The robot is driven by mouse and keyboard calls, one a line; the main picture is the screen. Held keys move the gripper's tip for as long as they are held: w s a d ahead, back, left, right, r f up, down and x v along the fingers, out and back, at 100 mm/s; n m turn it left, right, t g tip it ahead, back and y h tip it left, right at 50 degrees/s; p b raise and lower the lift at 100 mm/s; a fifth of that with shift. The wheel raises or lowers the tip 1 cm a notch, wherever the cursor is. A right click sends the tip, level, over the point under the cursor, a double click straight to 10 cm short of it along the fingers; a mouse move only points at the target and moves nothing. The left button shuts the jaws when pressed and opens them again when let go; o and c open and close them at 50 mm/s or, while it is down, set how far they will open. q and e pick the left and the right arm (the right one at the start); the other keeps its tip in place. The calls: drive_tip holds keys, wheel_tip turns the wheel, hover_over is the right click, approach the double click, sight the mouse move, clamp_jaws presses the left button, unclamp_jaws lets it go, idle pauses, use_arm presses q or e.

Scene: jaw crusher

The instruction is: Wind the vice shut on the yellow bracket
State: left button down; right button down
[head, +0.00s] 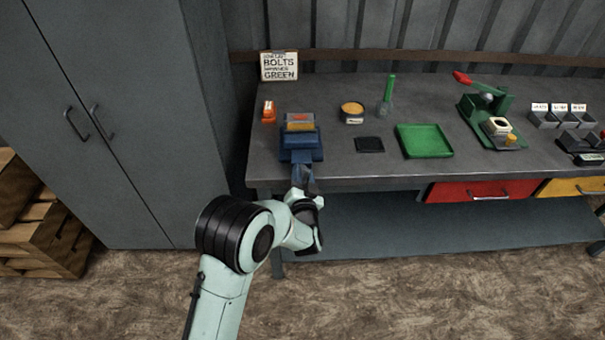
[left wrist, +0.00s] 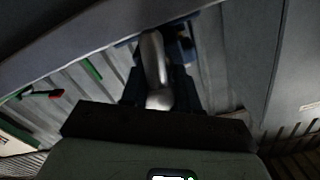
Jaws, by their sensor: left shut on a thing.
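The blue vice (head: 301,145) sits at the left front edge of the grey workbench. The yellow bracket (head: 300,126) shows between its jaws, with a bit of orange at it; I cannot tell whether both jaws touch it. My left gripper (head: 304,180) is at the bench's front edge, just in front of the vice. In the left wrist view, a grey metal vice handle (left wrist: 154,65) runs between the dark fingers, and my left gripper is shut on it. The blue vice shows partly behind the handle in that view. My right gripper is not in view.
The workbench (head: 270,168) also holds an orange item (head: 268,111), a dish (head: 352,112), a dark pad (head: 369,144), a green tray (head: 424,140) and a green press (head: 487,110). A grey cabinet (head: 110,120) stands close on the left. The floor in front is clear.

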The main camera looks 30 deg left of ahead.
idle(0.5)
use_arm(q)
drive_tip(key=c, duration=0.9)
unclamp_jaws()
drive_tip(key=b+v, duration=0.1)
drive_tip(key=v, duration=1.2)
drive_tip(key=shift+s+d+f, duration=0.1)
drive_tip(key=shift+s, duration=0.05)
drive_tip(key=shift+f, duration=0.1)
